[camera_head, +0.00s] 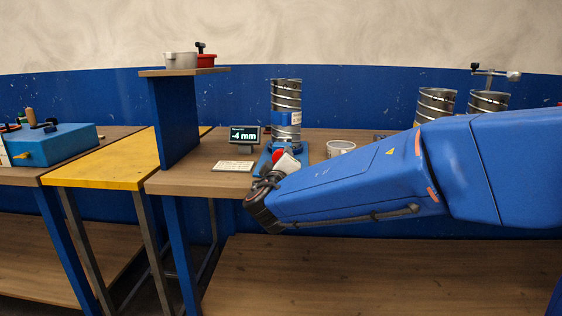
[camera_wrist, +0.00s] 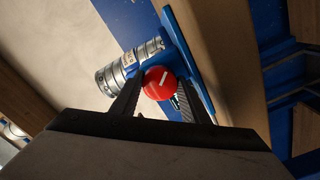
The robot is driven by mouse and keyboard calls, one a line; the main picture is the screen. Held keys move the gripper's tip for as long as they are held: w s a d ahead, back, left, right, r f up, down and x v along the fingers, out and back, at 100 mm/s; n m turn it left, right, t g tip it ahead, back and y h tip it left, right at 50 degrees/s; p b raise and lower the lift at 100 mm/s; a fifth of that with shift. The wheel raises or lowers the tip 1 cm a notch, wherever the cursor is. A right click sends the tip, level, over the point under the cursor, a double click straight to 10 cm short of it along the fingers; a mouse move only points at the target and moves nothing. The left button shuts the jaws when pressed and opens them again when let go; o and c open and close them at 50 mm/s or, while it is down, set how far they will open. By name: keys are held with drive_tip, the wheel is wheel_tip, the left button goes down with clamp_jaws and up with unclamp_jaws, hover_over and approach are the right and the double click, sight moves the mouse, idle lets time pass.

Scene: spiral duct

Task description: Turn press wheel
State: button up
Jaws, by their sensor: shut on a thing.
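The press wheel is a red round knob with a white line mark; it shows in the wrist view (camera_wrist: 159,84) between my fingers, and partly in the head view (camera_head: 277,155). My gripper (camera_wrist: 160,96) is shut on it, one finger on each side. The press has a blue base plate (camera_wrist: 192,50) and carries a spiral metal duct (camera_head: 286,95) with a blue band, which stands upright in the head view. A small display (camera_head: 245,135) left of the press reads "-4 mm". My arm hides part of the press base.
A keyboard-like white plate (camera_head: 233,166) lies left of the press. A white tub (camera_head: 340,148) stands to its right. More spiral ducts (camera_head: 436,105) stand behind my arm. A blue-legged shelf (camera_head: 185,72) holds pots, and a yellow table (camera_head: 105,158) lies left.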

drive_tip(key=shift+f, duration=0.15)
drive_tip(key=o, duration=1.1)
drive_tip(key=shift+c, duration=0.2)
drive_tip(key=shift+s, duration=0.1)
drive_tip(key=s, duration=1.7)
drive_tip(key=shift+a, duration=0.25)
drive_tip(key=shift+s, duration=0.1)
